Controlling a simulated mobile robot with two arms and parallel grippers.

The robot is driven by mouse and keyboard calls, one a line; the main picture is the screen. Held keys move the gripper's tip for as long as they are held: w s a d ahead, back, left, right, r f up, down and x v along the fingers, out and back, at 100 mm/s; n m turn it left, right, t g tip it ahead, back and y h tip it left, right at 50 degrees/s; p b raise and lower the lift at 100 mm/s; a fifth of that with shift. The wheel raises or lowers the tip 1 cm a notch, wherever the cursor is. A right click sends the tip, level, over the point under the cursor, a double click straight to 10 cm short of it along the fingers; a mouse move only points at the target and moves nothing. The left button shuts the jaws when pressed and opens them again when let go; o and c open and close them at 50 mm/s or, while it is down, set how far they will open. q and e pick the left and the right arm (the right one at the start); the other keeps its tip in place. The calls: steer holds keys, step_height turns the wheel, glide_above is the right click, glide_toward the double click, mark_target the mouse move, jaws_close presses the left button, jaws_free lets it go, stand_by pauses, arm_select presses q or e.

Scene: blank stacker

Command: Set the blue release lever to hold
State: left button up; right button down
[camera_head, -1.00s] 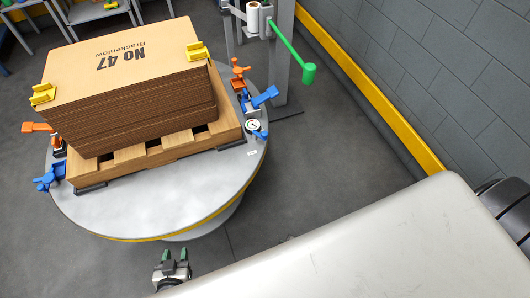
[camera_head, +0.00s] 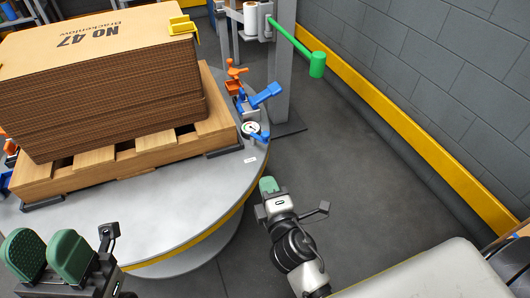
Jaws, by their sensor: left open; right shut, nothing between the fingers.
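A larger blue lever (camera_head: 265,95) sticks out up and to the right from a clamp on the round table's right edge. Below it, a small blue lever (camera_head: 261,138) sits beside a round white dial (camera_head: 250,127) at the table rim. I cannot tell from labels which is the release lever. My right gripper (camera_head: 268,186) is shut and empty, with green fingertips, just off the table's right edge, below the dial and apart from both levers. My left gripper (camera_head: 47,256) is open and empty at the lower left, in front of the table.
A cardboard stack (camera_head: 110,100) lies on a wooden pallet (camera_head: 108,166) on the grey round table (camera_head: 150,220). A yellow corner piece (camera_head: 184,26) and orange clamp (camera_head: 234,75) are near. A green-ended arm (camera_head: 317,64) reaches from a grey post. Floor at right is clear.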

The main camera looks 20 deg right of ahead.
steer(key=shift+r, duration=0.1)
glide_toward(265, 144)
steer(key=w+a+r, duration=0.1)
steer(key=w+a, duration=0.1)
steer(key=w+a+r, duration=0.1)
steer(key=w, duration=0.1)
steer(key=shift+w+a+r+b, duration=0.1)
steer(key=shift+a+r+b, duration=0.25)
steer(key=shift+a, duration=0.05)
steer(key=w+d, duration=0.3)
steer(key=shift+r, duration=0.1)
steer(key=shift+d+n+y, duration=0.2)
steer(key=shift+n+y, duration=0.1)
steer(key=shift+y, duration=0.2)
